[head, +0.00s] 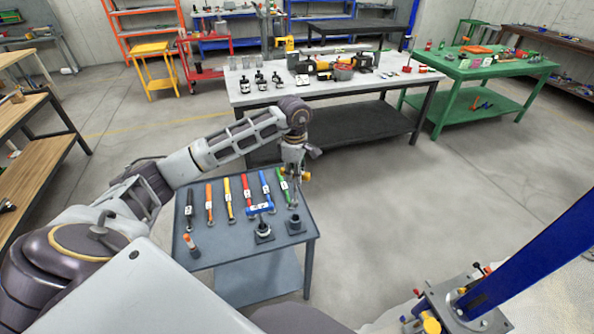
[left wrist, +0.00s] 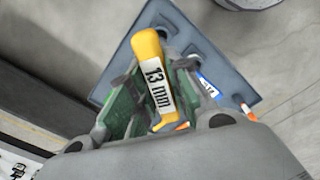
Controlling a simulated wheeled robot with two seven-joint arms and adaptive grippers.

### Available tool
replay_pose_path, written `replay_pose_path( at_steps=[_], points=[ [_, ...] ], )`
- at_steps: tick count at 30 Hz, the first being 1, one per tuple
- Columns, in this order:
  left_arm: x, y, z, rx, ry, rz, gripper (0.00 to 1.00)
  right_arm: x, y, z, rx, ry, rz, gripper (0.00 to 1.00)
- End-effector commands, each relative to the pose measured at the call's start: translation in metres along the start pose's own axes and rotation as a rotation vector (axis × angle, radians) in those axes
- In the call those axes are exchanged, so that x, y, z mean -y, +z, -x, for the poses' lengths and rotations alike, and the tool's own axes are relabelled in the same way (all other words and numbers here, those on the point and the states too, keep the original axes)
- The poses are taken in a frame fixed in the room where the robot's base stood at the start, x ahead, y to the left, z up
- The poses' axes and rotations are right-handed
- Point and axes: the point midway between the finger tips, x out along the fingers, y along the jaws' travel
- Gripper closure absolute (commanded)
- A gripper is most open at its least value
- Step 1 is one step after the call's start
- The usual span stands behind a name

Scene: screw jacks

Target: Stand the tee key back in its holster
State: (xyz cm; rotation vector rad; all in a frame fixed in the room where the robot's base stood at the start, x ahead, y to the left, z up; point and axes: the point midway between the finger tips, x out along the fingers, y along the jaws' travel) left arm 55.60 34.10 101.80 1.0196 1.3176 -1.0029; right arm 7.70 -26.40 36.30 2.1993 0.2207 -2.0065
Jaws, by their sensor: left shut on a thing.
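The tee key (left wrist: 156,85) has a yellow handle marked "13 mm". My left gripper (head: 293,172) is shut on this handle above the right side of the small grey cart. In the head view the handle's yellow ends show at either side of the fingers, with a thin shaft pointing down. A dark, empty-looking holster (head: 295,226) stands on the cart just below the shaft. I cannot tell whether the tip touches it. A blue-handled tee key (head: 260,208) stands in the neighbouring holster (head: 263,235); its handle also shows in the left wrist view (left wrist: 207,87). My right gripper is not in view.
A long workbench (head: 270,93) with jacks stands behind. Open floor lies right of the cart.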

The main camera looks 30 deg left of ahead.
Motion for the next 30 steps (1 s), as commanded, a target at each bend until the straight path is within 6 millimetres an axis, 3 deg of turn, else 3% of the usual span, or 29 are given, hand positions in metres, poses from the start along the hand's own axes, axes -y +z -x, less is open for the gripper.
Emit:
replay_pose_path(
  at_steps=[14,30],
  points=[
    [0.000,0.000,-0.007,0.001,0.000,0.000,1.00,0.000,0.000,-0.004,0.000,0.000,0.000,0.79],
    [0.001,0.000,-0.056,0.000,0.000,0.000,1.00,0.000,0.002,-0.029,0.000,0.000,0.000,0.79]
  ],
)
